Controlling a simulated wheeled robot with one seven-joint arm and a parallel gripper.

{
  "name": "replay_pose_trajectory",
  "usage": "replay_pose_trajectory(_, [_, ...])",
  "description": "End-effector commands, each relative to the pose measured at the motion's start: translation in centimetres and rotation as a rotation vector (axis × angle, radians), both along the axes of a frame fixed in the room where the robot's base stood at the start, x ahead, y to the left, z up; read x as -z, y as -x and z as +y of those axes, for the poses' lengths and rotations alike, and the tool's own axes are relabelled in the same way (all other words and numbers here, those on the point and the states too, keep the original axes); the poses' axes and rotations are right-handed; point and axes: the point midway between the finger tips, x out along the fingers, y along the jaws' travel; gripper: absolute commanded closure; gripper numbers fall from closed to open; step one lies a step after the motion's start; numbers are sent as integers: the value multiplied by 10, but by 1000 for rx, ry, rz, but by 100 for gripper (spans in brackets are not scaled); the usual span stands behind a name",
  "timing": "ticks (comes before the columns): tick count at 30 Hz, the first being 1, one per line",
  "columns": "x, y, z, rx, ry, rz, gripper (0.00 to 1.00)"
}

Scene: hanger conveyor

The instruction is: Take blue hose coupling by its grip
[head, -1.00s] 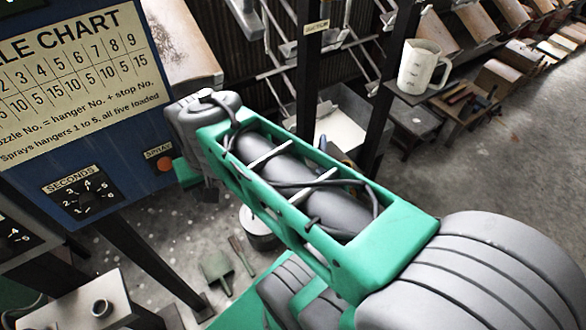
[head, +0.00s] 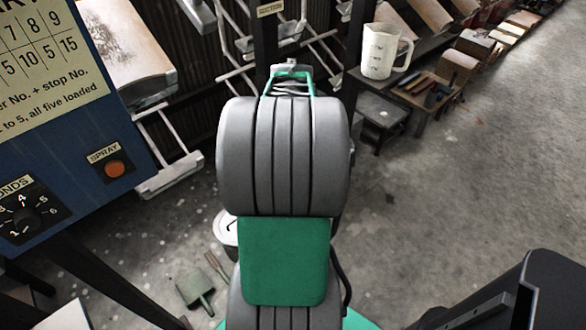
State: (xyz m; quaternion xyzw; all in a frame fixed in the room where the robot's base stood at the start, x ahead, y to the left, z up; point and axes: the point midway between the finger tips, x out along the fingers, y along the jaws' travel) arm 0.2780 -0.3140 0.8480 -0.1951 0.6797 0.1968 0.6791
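I cannot make out a blue hose coupling or its grip in the head view. My own arm, green and grey, rises through the middle and points away from the camera. Its large grey joint covers much of what lies behind it. My gripper is not visible, so I cannot tell whether it is open or shut.
A blue panel (head: 60,140) with an orange spray button (head: 115,168) and a seconds dial (head: 27,221) stands at left. A white measuring jug (head: 379,52) stands on a dark shelf at upper right. Floor at right is clear.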

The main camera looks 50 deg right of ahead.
Motion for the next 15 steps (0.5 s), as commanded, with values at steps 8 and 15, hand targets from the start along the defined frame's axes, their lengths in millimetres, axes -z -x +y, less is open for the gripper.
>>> replay_pose_trajectory(8, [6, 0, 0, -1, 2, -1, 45])
replay_pose_trajectory(15, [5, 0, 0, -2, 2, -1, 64])
